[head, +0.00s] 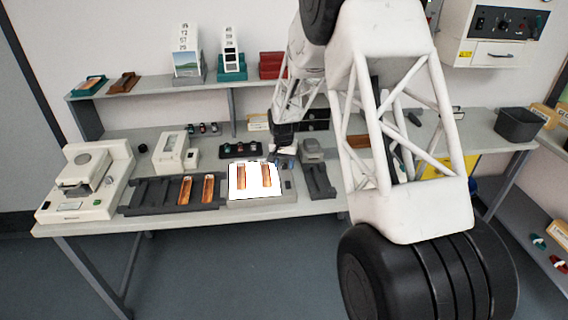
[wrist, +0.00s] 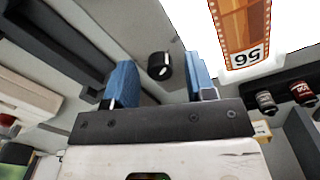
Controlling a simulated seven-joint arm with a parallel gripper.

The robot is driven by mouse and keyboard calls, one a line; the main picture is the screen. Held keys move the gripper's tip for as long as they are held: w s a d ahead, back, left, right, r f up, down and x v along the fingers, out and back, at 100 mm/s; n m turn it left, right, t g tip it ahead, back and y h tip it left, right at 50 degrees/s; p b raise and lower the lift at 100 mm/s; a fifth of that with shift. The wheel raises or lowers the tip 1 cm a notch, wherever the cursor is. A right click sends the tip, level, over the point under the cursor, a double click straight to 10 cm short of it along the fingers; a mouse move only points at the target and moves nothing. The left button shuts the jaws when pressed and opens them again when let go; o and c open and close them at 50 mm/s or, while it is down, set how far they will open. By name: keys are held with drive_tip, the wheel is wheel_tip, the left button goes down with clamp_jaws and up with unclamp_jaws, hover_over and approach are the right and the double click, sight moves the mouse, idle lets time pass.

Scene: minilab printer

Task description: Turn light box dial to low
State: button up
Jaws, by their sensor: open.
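The light box (head: 235,199) stands on the bench with its white top panel glowing, and brown film strips lie on it. Its dial, a small black knob (wrist: 160,66) with a white mark, sits on the grey casing beside the lit panel. My gripper (wrist: 161,78) is open, its two blue fingers apart. In the wrist view the dial appears in the gap between the fingers, a little beyond the tips; contact is not visible. In the head view my gripper (head: 284,156) hangs over the right back of the light box, partly hidden by my arm.
A dark tray (head: 150,196) with film strips lies left of the light box, and a dark holder (head: 319,182) lies right. A grey device (head: 311,150) and a black rack (head: 240,150) stand behind. A film strip (wrist: 240,30) lies close to the right finger.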

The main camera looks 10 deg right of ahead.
drive_tip(key=c, duration=0.9)
drive_tip(key=shift+c, duration=0.2)
